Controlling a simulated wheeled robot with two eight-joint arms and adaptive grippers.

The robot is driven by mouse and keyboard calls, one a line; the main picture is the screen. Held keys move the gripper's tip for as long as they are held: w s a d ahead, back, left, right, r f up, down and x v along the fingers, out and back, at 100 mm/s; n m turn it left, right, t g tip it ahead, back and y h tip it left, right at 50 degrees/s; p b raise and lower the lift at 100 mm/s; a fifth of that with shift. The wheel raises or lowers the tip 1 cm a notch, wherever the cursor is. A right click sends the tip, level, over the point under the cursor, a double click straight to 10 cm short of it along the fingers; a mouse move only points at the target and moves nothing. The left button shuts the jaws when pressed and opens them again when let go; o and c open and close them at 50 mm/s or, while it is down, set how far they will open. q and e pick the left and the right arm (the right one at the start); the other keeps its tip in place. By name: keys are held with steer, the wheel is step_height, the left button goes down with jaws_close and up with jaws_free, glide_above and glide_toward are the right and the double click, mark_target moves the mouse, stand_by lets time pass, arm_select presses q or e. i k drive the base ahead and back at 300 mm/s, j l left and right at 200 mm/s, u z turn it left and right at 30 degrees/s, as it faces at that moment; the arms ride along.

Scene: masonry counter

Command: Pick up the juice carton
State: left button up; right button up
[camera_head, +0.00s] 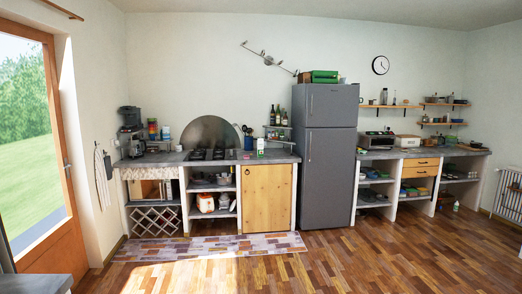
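A small white and green carton (261,146), which looks like the juice carton, stands upright on the grey counter (281,157), left of the fridge. It is far off and too small for its print to be read. Neither of my grippers is in view.
A dark blue container (248,143) stands just left of the carton. Bottles stand on a small shelf behind it. The grey fridge (328,165) rises to the right. A patterned rug (210,247) lies before the counter. The wooden floor (370,262) is open.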

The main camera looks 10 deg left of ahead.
mark_target(260, 139)
steer(key=i+u, duration=0.3)
steer(key=i, duration=3.25)
steer(key=i+j+z, duration=0.1)
steer(key=i, duration=1.1)
steer(key=i+j, duration=0.1)
steer(key=i, duration=1.05)
